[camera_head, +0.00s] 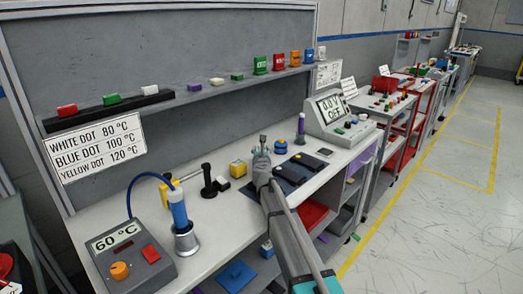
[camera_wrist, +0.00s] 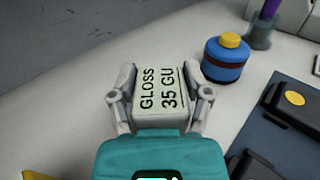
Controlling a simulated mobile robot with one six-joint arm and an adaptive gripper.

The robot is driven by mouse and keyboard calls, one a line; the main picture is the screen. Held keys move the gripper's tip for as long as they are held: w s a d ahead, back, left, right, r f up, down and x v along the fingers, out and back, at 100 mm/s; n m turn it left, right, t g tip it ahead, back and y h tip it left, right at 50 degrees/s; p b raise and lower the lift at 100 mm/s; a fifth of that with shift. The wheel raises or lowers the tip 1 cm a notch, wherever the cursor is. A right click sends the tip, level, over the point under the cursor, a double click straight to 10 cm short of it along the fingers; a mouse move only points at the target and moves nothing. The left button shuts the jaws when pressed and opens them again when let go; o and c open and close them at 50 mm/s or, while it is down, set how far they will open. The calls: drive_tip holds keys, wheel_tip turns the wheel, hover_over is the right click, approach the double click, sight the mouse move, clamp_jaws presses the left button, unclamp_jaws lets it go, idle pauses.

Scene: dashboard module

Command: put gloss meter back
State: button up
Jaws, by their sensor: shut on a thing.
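The gloss meter (camera_wrist: 160,88) is a pale block labelled "GLOSS 35 GU" in the wrist view. My gripper (camera_wrist: 162,94) is shut on it, with one finger against each side. The meter's underside is hidden, so I cannot tell whether it touches the bench.
A blue pot with a yellow knob (camera_wrist: 226,58) stands close right of the meter. The dark mat (camera_wrist: 260,128) holds black panels with coloured dots. A black stand (camera_head: 208,182) and yellow block (camera_head: 238,168) are left of my gripper. The "60 °C" heater (camera_head: 128,258) is front left.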

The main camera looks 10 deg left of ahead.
drive_tip(key=shift+f, duration=0.2)
drive_tip(key=o, duration=1.3)
drive_tip(key=shift+r, duration=0.2)
drive_tip(key=shift+r+p, duration=0.65)
drive_tip(key=shift+p, duration=0.1)
drive_tip(key=s, duration=0.4)
drive_tip(key=s+d, duration=0.1)
drive_tip(key=s, duration=0.7)
drive_tip(key=shift+d+f, duration=0.2)
